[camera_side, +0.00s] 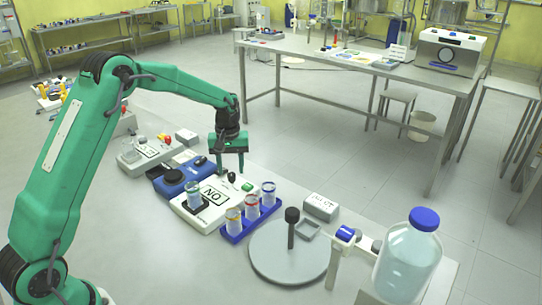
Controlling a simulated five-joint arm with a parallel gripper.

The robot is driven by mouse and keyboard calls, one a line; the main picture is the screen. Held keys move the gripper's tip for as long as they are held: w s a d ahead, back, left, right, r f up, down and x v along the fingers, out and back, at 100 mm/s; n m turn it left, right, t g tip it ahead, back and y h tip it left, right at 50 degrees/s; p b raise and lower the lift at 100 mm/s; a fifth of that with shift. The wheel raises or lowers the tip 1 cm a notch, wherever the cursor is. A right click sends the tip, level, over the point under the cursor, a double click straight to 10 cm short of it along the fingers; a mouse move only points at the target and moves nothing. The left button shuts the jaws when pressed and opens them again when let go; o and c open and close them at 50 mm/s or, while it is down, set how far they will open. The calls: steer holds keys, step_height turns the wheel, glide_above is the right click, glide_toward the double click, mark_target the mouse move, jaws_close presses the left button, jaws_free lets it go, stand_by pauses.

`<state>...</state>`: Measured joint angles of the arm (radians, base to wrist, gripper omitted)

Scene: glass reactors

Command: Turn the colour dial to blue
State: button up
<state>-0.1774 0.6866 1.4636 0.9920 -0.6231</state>
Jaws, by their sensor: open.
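I cannot make out for certain which thing is the colour dial; no colour marks can be read. A blue box (193,177) bears a round black knob (172,176), left of my gripper. My gripper (231,171) points down with its green fingers apart and nothing between them. It hangs over or near the white box (214,193) marked ON, which has a black-topped lever (231,177) and a green part (248,187). Whether the gripper touches the lever is unclear. A grey round disc (270,262) with a black-topped post (291,228) lies to the right.
A blue rack (234,237) holds several beakers; another beaker (194,194) stands on the white box. A blue-capped bottle (408,262) stands front right beside a white stand (338,258). A grey box (140,155) sits far left. Pale bench surface shows around the disc.

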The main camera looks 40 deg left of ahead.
mark_target(231, 175)
step_height(231, 175, up, 6)
steer(key=shift+f, duration=0.1)
stand_by(0.5)
steer(key=shift+s+d+r, duration=0.15)
steer(key=shift+s+r, duration=0.05)
steer(key=shift+r, duration=0.25)
steer(key=s+d+r+m+t, duration=0.1)
steer(key=s+d+r+m, duration=0.15)
steer(key=s+r, duration=0.4)
steer(key=s+d+r+m+t, duration=0.2)
steer(key=s+d+r, duration=0.1)
steer(key=s+r, duration=0.35)
steer(key=s+d+f+m+t, duration=0.1)
steer(key=s+d+m, duration=0.1)
steer(key=s, duration=0.6)
steer(key=s+d+f+m+t, duration=0.1)
steer(key=s+m, duration=0.1)
steer(key=s, duration=0.7)
steer(key=shift+d+m+t, duration=0.3)
steer(key=shift+d+m, duration=0.05)
